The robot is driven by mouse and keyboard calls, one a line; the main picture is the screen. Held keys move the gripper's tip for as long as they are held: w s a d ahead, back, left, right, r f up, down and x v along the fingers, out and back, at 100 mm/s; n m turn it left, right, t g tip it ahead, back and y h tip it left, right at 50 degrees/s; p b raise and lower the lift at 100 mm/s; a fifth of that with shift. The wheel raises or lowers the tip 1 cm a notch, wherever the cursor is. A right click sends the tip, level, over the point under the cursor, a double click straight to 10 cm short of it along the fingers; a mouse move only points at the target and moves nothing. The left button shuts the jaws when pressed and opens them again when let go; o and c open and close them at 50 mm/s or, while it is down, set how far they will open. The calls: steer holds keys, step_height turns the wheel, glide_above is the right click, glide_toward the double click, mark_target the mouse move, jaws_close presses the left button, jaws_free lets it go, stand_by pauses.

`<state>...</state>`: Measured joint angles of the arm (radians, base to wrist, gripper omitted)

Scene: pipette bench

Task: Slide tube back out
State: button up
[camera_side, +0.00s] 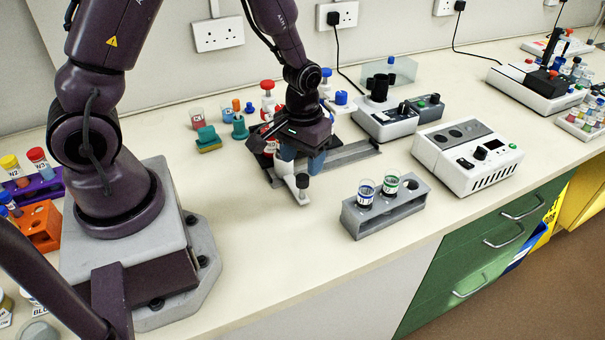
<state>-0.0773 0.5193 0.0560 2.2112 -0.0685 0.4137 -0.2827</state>
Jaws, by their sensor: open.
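My gripper (301,164) points down over a grey rail fixture (350,153) in the middle of the bench, its blue-grey fingers spread apart. A pale lever-like piece with a dark round knob (302,181) sticks out toward the front, below and between the fingers. I cannot tell whether a finger touches it. A grey rack (399,208) stands to the right and in front, holding a tube with a blue band (366,193) and a tube with a green band (390,184), both upright. A red item shows partly behind my gripper; whatever lies under the hand is hidden.
A white device with a grey wells block (468,155) stands right of the rack. Small coloured tubes and a teal stopper (239,128) stand at back left. An orange rack (40,226) is far left.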

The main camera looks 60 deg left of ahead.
mark_target(303, 177)
steer(key=shift+f, duration=2.3)
jaws_close()
